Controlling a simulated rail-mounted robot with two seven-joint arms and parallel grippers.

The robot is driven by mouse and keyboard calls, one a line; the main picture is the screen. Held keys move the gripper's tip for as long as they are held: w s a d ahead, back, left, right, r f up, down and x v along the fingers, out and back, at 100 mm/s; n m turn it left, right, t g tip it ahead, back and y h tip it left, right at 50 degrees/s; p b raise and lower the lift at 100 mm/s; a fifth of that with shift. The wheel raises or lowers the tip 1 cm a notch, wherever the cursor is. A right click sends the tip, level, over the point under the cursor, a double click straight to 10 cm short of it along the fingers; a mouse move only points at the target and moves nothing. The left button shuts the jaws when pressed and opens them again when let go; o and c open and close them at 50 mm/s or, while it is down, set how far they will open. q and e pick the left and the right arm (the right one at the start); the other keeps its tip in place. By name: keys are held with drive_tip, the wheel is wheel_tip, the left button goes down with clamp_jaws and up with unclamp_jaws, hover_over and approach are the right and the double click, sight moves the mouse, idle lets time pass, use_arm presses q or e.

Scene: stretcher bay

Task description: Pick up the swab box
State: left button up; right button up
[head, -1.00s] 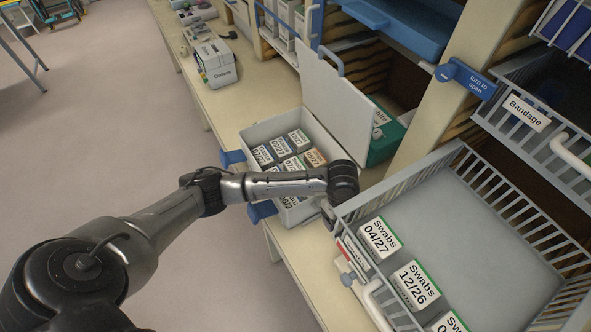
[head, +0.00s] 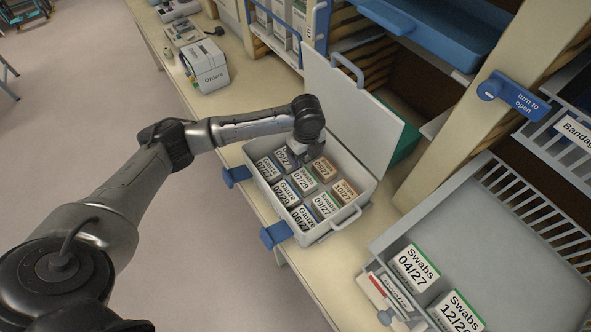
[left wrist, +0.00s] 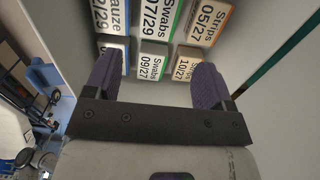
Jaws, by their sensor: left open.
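My left gripper (head: 298,160) is open and empty over the open case (head: 352,222); in the left wrist view its fingers (left wrist: 156,78) point down at the boxes. The case holds a swab box marked 07/29 (head: 303,179) and another marked 09/27 (head: 322,205). In the left wrist view the 09/27 swab box (left wrist: 152,62) lies ahead between the fingers, left of a strips box (left wrist: 186,64). More swab boxes, 04/27 (head: 414,268) and 12/26 (head: 458,312), stand in the wire basket at lower right. My right gripper is not seen.
Gauze boxes (head: 285,193) and strips boxes (head: 345,190) share the case. Its raised lid (head: 350,105) stands behind my gripper. The basket (head: 490,215) and a post with a blue turn handle (head: 512,95) are at right.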

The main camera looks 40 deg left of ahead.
use_arm(q)
hover_over(303, 176)
drive_tip(key=f, duration=0.7)
drive_tip(key=shift+s+d+f, duration=0.1)
drive_tip(key=shift+d+f, duration=0.15)
drive_tip(key=shift+a+f, duration=0.15)
drive_tip(key=shift+f, duration=1.5)
drive_tip(key=shift+a+f, duration=0.15)
drive_tip(key=shift+f, duration=1.45)
drive_tip(key=shift+c, duration=0.4)
drive_tip(key=c, duration=0.6)
